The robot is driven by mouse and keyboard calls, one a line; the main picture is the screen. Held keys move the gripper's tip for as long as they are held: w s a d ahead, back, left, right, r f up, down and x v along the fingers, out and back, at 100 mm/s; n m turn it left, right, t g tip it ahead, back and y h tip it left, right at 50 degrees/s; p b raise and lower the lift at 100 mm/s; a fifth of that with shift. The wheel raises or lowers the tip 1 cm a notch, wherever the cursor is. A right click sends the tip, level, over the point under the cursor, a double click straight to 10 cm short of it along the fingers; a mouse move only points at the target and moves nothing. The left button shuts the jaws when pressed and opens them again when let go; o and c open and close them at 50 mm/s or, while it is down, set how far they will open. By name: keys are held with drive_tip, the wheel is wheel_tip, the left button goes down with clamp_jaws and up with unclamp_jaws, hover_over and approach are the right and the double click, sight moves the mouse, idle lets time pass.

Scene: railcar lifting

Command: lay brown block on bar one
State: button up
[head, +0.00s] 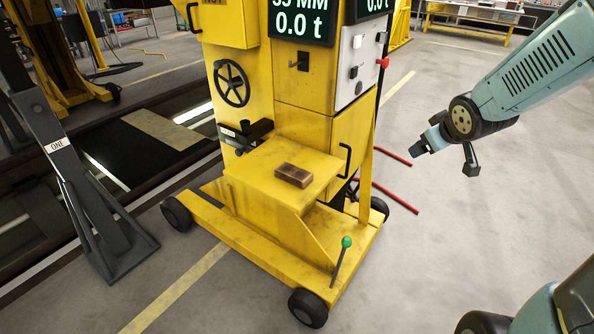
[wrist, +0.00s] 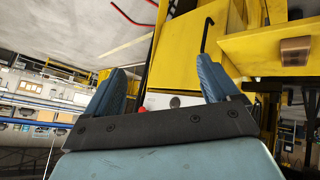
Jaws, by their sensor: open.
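The brown block (head: 293,175) lies flat on the yellow shelf (head: 250,168) of the yellow lifting machine. In the wrist view the block (wrist: 295,50) shows at the upper right, beyond my gripper. A dark grey stand with a label reading ONE (head: 58,146) is at the left in the head view; whether its top holds a bar is out of frame. My gripper (head: 441,158) is to the right of the machine, apart from the block, in the air. In the wrist view its two blue fingers (wrist: 165,85) are spread with nothing between them.
The machine has a handwheel (head: 232,84), a green-knobbed lever (head: 341,258) and a control panel (head: 357,62) above the shelf. Red legs (head: 392,183) lie on the floor behind it. A dark pit (head: 130,150) is behind the ONE stand. Floor at the front right is clear.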

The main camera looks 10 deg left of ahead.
drive_tip(key=w+a+f+n+y, duration=0.3)
drive_tip(key=a+f, duration=0.3)
drive_tip(key=f, duration=0.1)
drive_tip(key=n+g+y, duration=0.3)
drive_tip(key=y, duration=0.8)
approach(298, 173)
drive_tip(key=x, duration=0.3)
drive_tip(key=s+x, duration=0.1)
drive_tip(key=shift+w+a+f, duration=0.2)
drive_tip(key=shift+a+f, duration=0.2)
drive_tip(key=shift+w+x, duration=0.2)
drive_tip(key=shift+x, duration=1.2)
drive_tip(key=shift+w+x, duration=0.2)
drive_tip(key=shift+x, duration=1.2)
drive_tip(key=shift+d, duration=0.2)
drive_tip(key=shift+r, duration=0.1)
drive_tip(key=c, duration=1.2)
